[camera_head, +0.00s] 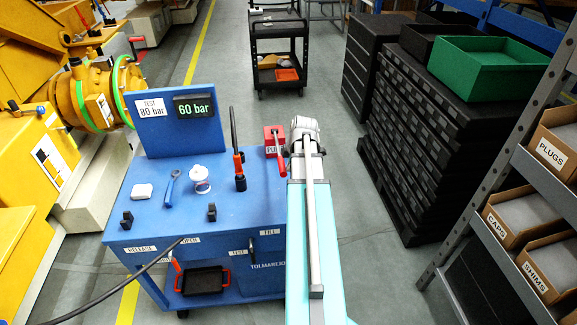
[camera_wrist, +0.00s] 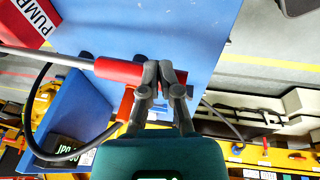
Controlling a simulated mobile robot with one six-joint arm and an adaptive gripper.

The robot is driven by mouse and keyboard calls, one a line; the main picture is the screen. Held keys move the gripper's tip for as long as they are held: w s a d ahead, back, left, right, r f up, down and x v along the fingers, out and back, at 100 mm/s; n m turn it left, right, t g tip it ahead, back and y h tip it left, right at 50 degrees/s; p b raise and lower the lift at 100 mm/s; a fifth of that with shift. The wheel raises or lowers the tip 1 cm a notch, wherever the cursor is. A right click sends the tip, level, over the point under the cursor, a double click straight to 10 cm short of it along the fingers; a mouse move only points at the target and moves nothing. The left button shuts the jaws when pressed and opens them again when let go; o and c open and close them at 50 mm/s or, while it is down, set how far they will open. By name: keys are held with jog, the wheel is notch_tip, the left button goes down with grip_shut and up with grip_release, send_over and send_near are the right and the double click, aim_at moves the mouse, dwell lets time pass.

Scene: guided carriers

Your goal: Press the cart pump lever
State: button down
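The pump is a red block (camera_head: 273,134) on the right rear of the blue cart (camera_head: 225,215). Its lever, a metal rod with a red grip (camera_head: 281,165), points towards me in the head view. In the wrist view the metal rod (camera_wrist: 72,60) comes in from the left and ends in the red grip (camera_wrist: 118,70). My gripper (camera_wrist: 163,70) has its fingertips together and seems empty. They overlap the grip's right end in the wrist view; I cannot tell whether they touch it. In the head view my gripper (camera_head: 305,135) is just right of the pump.
The cart display (camera_head: 195,106) reads 60 bar beside a TEST 80 bar label (camera_head: 151,108). An upright black hose with an orange-red handle (camera_head: 239,165) stands left of the pump. Black crates (camera_head: 425,140) and a shelf rack (camera_head: 520,165) are to the right.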

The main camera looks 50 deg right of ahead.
jog(key=shift+a+p+v, duration=0.15)
jog(key=shift+p+v, duration=0.95)
jog(key=shift+v, duration=0.2)
jog(key=shift+a+p+v, duration=0.2)
jog(key=shift+p+v, duration=0.9)
jog(key=shift+v, duration=0.25)
jog(key=w+d+r+g+y+p, duration=0.2)
jog(key=w+r+p, duration=0.4)
jog(key=r+p, duration=0.6)
jog(key=shift+d+r+p, duration=0.4)
jog(key=shift+d+p, duration=0.1)
jog(key=shift+d, duration=0.1)
jog(key=shift+w+f, duration=0.15)
jog(key=shift+f, duration=0.1)
